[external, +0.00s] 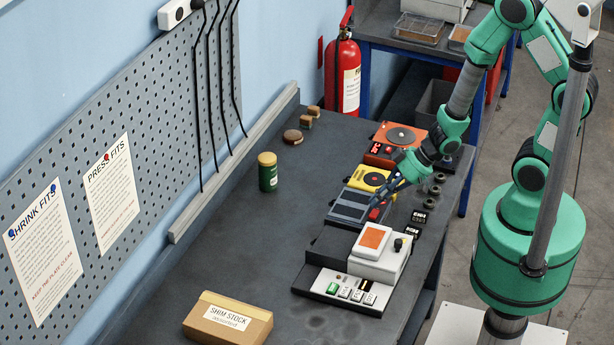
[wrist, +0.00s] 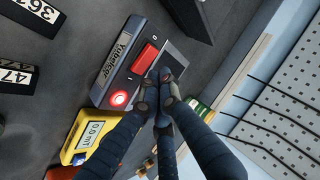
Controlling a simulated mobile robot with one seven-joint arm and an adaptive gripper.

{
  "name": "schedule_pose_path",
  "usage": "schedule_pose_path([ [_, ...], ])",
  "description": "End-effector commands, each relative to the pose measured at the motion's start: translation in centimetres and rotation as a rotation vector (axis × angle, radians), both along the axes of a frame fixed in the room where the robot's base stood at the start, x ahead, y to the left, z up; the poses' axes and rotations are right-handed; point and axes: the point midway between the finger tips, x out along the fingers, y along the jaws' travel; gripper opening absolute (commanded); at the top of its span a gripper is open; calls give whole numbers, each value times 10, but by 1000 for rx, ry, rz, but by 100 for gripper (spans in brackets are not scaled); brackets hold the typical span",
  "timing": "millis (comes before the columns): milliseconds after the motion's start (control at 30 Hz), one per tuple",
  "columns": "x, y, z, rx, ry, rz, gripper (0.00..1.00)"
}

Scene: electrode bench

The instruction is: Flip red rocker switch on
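The red rocker switch (wrist: 145,58) sits on a grey labelled box (wrist: 122,52) in the wrist view. A round red lamp (wrist: 119,98) on the same panel glows. In the external view the box (external: 350,204) lies in the device row and my gripper (external: 374,201) is low over its right end. In the wrist view the tips of my gripper (wrist: 160,88) are together, with nothing seen between them. They are just beside the lower right end of the switch; I cannot tell whether they touch it. The tilt of the switch is unclear.
A yellow meter (wrist: 89,133) stands close beside the box. A white device with an orange top (external: 371,239) is in front of it in the external view. Black number blocks (external: 416,222) lie to the right. The bench's left part is mostly clear around a green jar (external: 268,173).

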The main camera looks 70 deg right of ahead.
Motion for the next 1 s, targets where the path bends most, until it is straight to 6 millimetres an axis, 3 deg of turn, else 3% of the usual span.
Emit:
schedule_pose_path([
  [433,0,1,4,0,0,0,0],
  [1000,0,6,45,-1,1,1,0],
])
